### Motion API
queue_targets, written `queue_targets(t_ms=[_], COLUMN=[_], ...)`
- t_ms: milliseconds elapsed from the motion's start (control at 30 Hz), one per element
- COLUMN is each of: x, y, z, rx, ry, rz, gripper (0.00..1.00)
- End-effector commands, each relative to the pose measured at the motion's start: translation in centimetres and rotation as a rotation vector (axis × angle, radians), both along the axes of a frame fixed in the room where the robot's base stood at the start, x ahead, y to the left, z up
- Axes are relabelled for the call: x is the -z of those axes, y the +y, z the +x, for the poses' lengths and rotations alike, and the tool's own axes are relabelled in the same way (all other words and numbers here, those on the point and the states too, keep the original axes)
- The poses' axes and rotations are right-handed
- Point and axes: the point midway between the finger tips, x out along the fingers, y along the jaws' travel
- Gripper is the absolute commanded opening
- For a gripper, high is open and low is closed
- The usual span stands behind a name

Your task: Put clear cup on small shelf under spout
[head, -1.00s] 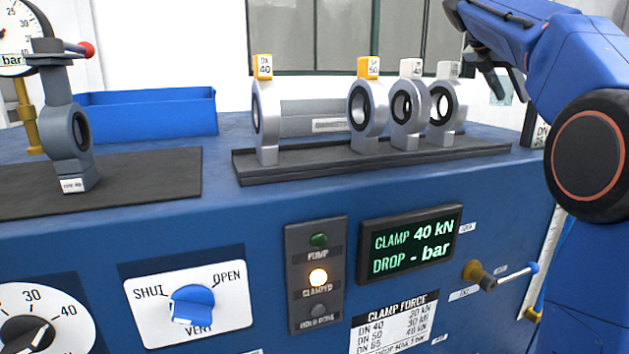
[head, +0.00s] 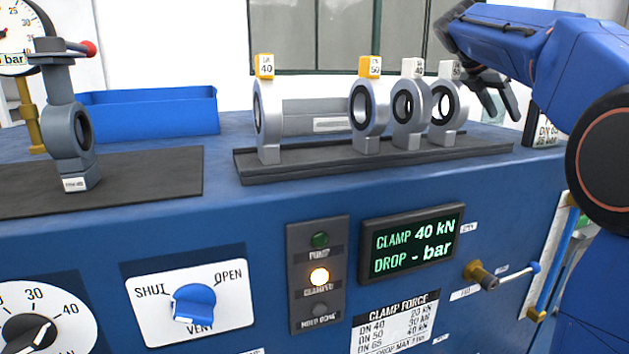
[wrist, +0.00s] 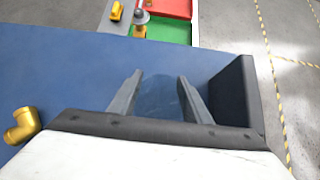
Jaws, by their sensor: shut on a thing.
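My gripper (head: 501,112) is at the upper right of the head view, just right of the row of valves and above the bench top. In the wrist view my gripper (wrist: 160,76) has its two fingers apart with a faint, see-through shape between them, which fits the clear cup (wrist: 158,97). The cup's outline is hard to make out, and I cannot see it clearly in the head view. A brass fitting with a blue-tipped lever (head: 487,277) sticks out of the bench front at the right. I cannot make out a small shelf under it.
Several ring-shaped valves stand on a dark rail (head: 370,158). A clamped grey valve (head: 72,135) and a blue bin (head: 150,110) are at the left. A dark upright plate (wrist: 237,92) stands right beside my gripper. A brass elbow (wrist: 22,127) is at left.

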Motion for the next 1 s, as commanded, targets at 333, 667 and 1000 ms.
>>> queue_targets(t_ms=[333, 667, 1000], x=[-0.7, -0.1, 2.5], y=[0.6, 0.1, -2.2], z=[-0.2, -0.1, 0.8], rx=[-0.001, 0.001, 0.001], ry=[0.001, 0.002, 0.002], rz=[0.000, 0.000, 0.000], gripper=[0.22, 0.22, 0.22])
